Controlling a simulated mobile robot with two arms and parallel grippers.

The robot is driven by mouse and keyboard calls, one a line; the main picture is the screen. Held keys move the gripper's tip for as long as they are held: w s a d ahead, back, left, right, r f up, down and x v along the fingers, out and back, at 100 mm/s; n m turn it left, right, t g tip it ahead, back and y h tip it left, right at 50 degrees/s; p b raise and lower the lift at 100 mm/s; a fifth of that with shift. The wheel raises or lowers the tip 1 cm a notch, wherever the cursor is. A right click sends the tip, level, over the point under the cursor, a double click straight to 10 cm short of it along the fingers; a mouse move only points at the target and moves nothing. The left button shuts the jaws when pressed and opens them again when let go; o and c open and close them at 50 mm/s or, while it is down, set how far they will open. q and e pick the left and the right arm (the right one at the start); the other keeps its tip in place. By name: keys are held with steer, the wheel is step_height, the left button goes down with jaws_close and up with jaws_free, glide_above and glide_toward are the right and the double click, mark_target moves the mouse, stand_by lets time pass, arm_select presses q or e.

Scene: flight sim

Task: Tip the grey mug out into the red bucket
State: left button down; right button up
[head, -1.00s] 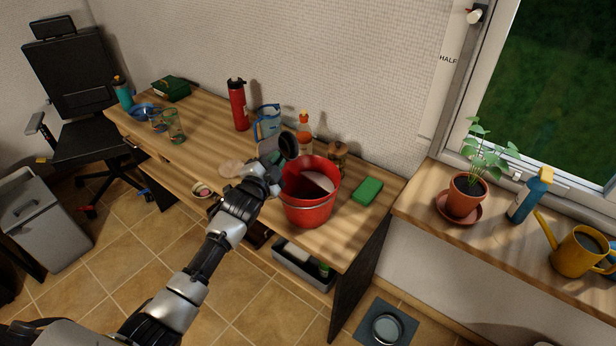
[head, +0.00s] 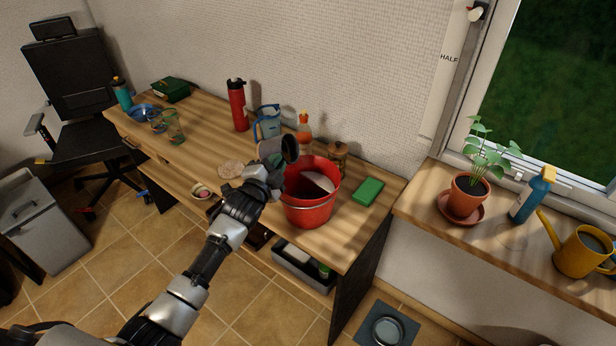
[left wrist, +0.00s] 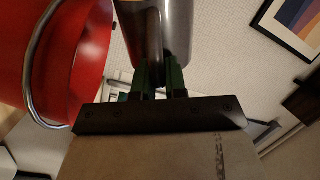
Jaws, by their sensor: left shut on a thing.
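The grey mug (head: 271,149) is held up beside the left rim of the red bucket (head: 309,211), tilted on its side with its dark mouth facing right, toward the space over the bucket. My left gripper (head: 266,176) is shut on it. In the left wrist view the mug (left wrist: 166,28) is above the gripper's fingers (left wrist: 160,79), and the bucket (left wrist: 90,55) with its metal handle is close on the left. The bucket stands upright on the desk, with a pale patch inside. Whether anything is leaving the mug cannot be seen. My right gripper is not in view.
A blue-handled pitcher (head: 267,122), an orange bottle (head: 304,135) and a brown jar (head: 337,157) stand close behind the bucket. A green sponge (head: 368,191) lies to its right. A round coaster (head: 231,169) lies left of the gripper. The desk's middle is fairly clear.

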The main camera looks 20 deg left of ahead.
arm_select(q)
steer(key=shift+d+r+m, duration=0.25)
steer(key=shift+m, duration=0.75)
steer(key=shift+d+f+b, duration=0.2)
steer(key=shift+d+b, duration=0.05)
steer(key=shift+b, duration=0.15)
steer(key=shift+s+d+f+m+b, duration=0.1)
steer(key=shift+d+f+m+b, duration=0.3)
steer(key=shift+d+m+b, duration=0.3)
stand_by(0.5)
steer(key=shift+d+f+m+b, duration=0.3)
steer(key=shift+f+m, duration=0.35)
steer(key=shift+m, duration=0.35)
stand_by(0.6)
steer(key=shift+d+r+m, duration=0.1)
steer(key=shift+d+m, duration=0.1)
steer(key=shift+m, duration=0.3)
stand_by(0.3)
